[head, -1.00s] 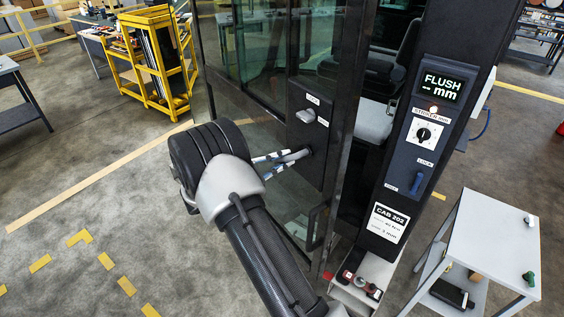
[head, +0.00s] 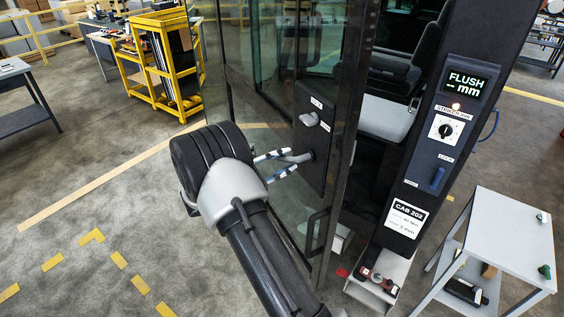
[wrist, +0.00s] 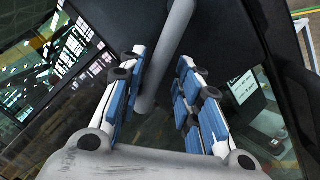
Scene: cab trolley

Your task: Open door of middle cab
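The cab door (head: 345,150) is a glass panel in a dark frame, standing ajar from the post labelled CAB 202 (head: 407,218). On its dark lock plate (head: 327,137) is a grey bar handle (head: 301,157), with a small grey knob (head: 310,119) above it. My gripper (head: 290,161) is at the handle. In the wrist view, the grey handle bar (wrist: 167,55) runs between my blue-padded fingers. It lies close to the left finger, with a gap to the right finger, so the gripper looks open around it. Contact is unclear.
The post carries a display (head: 466,83) reading FLUSH and dashes, a dial (head: 446,130) and a blue lever (head: 438,178). A grey trolley (head: 497,232) stands at right. A yellow rack (head: 160,62) stands at the back left. The floor at left is clear.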

